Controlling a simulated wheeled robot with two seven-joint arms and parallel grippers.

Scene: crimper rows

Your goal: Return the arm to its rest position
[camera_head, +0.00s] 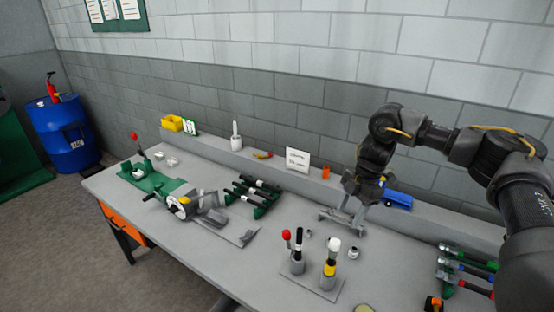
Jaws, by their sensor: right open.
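My right arm (490,150) comes in from the right and reaches over the back part of the grey workbench (215,250). My right gripper (345,217) points down at the right of the middle, above or near the bench top, with its fingers apart. I see nothing between the fingers. A blue object (398,199) is just right of the gripper, partly hidden by it. My left gripper is not in the picture.
A green-based machine (165,190) and a rack of black-handled tools (252,193) are to the left. More coloured-handled tools (468,268) lie at the right. A white sign (298,160) stands on the back ledge.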

